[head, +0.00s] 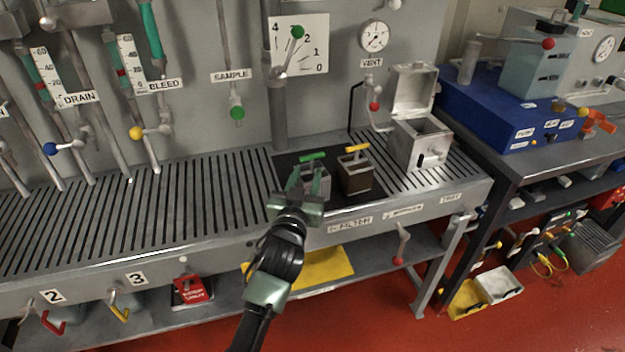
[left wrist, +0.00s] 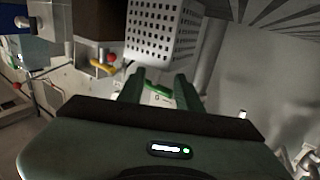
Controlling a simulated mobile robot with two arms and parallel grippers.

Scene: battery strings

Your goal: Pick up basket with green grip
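The basket with the green grip (head: 312,157) stands on the dark mat of the slotted bench, partly hidden behind my left gripper in the head view. In the left wrist view it is a light perforated basket (left wrist: 165,32), and its green grip (left wrist: 158,90) shows between the fingertips. My left gripper (head: 309,186) is in front of the basket, its fingers pointing at it. The fingers (left wrist: 160,90) are apart, one on each side of the green grip in the picture; I cannot tell whether they touch it. My right gripper is not in view.
A dark basket with a yellow grip (head: 355,172) stands close to the right. Further right is a grey box with its lid open (head: 420,140). Behind is a panel with valves and a gauge (head: 373,37). The slotted bench (head: 150,215) is clear on the left.

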